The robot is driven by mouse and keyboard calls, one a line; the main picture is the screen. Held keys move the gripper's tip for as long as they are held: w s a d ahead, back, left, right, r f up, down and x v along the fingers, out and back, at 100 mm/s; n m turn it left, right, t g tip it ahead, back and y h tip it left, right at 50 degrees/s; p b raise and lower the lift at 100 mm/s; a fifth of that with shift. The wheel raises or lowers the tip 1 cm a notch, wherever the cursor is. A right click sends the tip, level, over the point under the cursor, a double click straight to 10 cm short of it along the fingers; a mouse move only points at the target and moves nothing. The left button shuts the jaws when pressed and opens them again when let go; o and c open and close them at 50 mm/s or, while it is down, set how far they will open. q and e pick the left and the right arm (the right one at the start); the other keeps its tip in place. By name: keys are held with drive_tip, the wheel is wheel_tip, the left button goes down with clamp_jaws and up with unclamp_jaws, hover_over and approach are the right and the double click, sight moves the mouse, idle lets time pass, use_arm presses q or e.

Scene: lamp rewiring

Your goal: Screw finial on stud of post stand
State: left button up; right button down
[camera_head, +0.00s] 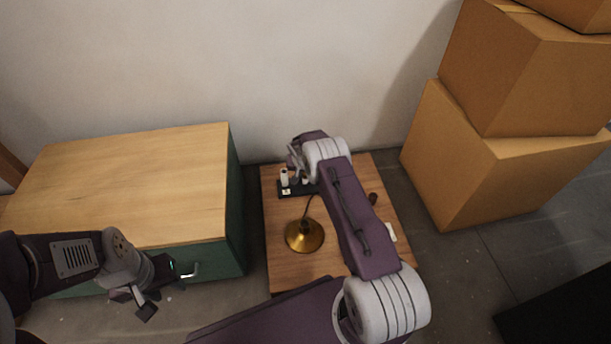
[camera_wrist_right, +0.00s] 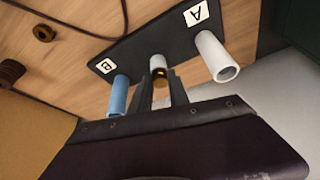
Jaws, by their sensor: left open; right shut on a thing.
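The post stand is a black plate (camera_wrist_right: 130,50) with labels A and B. In the right wrist view it carries a white tube (camera_wrist_right: 215,57) by A, a blue tube (camera_wrist_right: 119,95) by B and a short pale post (camera_wrist_right: 157,62) between them. The small brass finial (camera_wrist_right: 160,77) is at the end of this middle post, between the fingers of my right gripper (camera_wrist_right: 161,88), which is shut on it. The stud and the thread are hidden. In the head view, the stand (camera_head: 286,192) is partly covered by my right arm. My left gripper (camera_head: 146,298) is open and empty, away from the stand.
A brass lamp base (camera_head: 304,236) with a dark cord stands on the wooden table (camera_head: 283,268) in front of the stand. A brown spool-like piece (camera_head: 373,198) and a white item (camera_head: 391,232) lie to the right. A green cabinet (camera_head: 236,200) is left; cardboard boxes (camera_head: 470,165) are right.

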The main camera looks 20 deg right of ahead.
drive_tip(key=m+b, duration=0.1)
drive_tip(key=f+m+h+b, duration=0.1)
drive_tip(key=b, duration=0.1)
drive_tip(key=shift+w+m+g, duration=0.15)
drive_tip(key=shift+m+g, duration=0.15)
drive_tip(key=shift+m, duration=0.1)
drive_tip(key=shift+a+r+m, duration=0.1)
drive_tip(key=shift+r+m, duration=0.35)
drive_tip(key=shift+m, duration=0.35)
use_arm(q)
wheel_tip(320, 180, down, 5)
drive_tip(key=shift+r, duration=0.2)
use_arm(e)
drive_tip(key=shift+h, duration=0.3)
drive_tip(key=c, duration=1.2)
unclamp_jaws()
drive_tip(key=shift+o, duration=0.2)
use_arm(q)
drive_tip(key=shift+r, duration=0.1)
use_arm(e)
drive_tip(key=shift+r+g, duration=0.1)
drive_tip(key=shift+g, duration=0.2)
